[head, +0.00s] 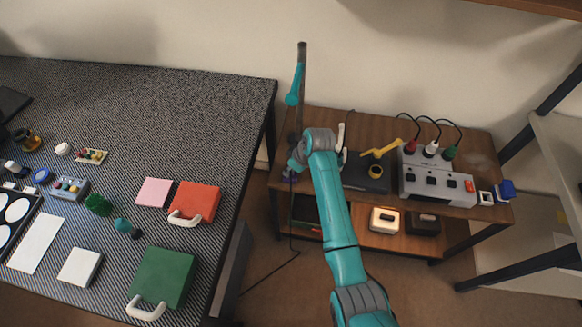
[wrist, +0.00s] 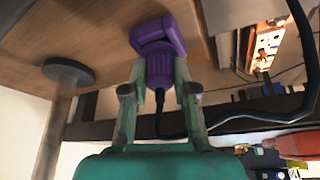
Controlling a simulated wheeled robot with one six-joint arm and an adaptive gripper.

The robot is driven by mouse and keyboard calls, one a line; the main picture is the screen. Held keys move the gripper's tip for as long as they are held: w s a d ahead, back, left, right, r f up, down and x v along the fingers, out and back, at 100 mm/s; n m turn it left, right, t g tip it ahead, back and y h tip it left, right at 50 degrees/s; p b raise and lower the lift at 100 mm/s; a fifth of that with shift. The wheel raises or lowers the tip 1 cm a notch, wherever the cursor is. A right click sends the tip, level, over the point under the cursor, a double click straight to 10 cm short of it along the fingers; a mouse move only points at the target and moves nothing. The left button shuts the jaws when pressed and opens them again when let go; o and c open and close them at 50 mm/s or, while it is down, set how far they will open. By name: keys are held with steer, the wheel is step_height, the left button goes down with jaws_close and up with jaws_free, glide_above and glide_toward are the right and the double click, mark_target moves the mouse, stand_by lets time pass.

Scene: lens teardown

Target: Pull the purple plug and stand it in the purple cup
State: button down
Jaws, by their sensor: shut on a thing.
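My gripper (wrist: 159,90) is shut on the purple plug (wrist: 160,72), with one finger on each side of its ribbed body. A black cord leaves the plug between the fingers. A wider, blocky purple shape (wrist: 152,30) joins or overlaps the plug's far end, against the wooden top. I cannot tell whether it is the purple cup or part of the plug, nor how deep anything sits. In the head view my gripper (head: 292,168) is at the left end of the small wooden table, with a little purple showing under it and the cord hanging to the floor.
The grey power strip (head: 437,180) holds a red, a white and a green plug, with black cords behind. A dark box with a yellow arm (head: 378,150) stands left of it. A grey post (head: 301,75) rises behind my gripper. The dark workbench (head: 140,120) is at the left.

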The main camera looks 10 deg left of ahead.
steer(key=c, duration=0.8)
jaws_free()
steer(key=shift+r, duration=0.15)
steer(key=v, duration=1.1)
steer(key=shift+s+d+r, duration=0.1)
steer(key=shift+d+r, duration=0.1)
steer(key=shift+r, duration=0.1)
